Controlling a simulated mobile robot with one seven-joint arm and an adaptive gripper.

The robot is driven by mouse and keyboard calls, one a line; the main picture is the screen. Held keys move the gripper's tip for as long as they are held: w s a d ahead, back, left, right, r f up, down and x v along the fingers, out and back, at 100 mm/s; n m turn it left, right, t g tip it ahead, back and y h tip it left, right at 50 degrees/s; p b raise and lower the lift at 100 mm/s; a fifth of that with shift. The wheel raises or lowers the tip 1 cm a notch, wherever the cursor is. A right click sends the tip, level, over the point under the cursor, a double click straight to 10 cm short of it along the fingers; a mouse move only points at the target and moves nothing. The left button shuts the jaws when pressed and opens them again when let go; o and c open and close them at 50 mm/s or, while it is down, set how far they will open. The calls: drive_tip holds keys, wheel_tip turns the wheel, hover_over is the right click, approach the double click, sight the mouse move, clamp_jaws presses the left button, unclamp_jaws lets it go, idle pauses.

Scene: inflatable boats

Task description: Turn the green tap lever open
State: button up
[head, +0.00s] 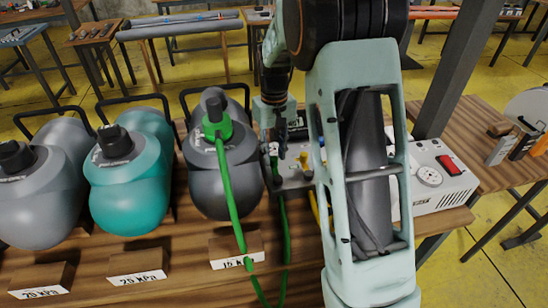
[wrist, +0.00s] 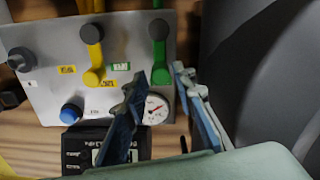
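The green tap lever (wrist: 159,50) sits at the right of a grey metal panel (wrist: 50,95) in the wrist view. It points down the picture, parallel to the panel's edge. My gripper (wrist: 160,73) is open, its two fingertips apart on either side of the lever's lower end. I cannot tell whether either finger touches it. A yellow lever (wrist: 93,50) is left of it, and a round gauge (wrist: 155,108) shows below, between the fingers. In the head view the panel (head: 292,184) is partly behind my arm, and I cannot make out the green lever there.
A dark grey rounded body (head: 222,165) with a green hose (head: 226,185) stands left of the panel, close to my gripper. Teal (head: 125,195) and light grey (head: 45,200) ones stand farther left. A white box with a red switch (head: 435,180) is right of my arm.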

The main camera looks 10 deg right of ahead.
drive_tip(key=shift+f, duration=1)
clamp_jaws()
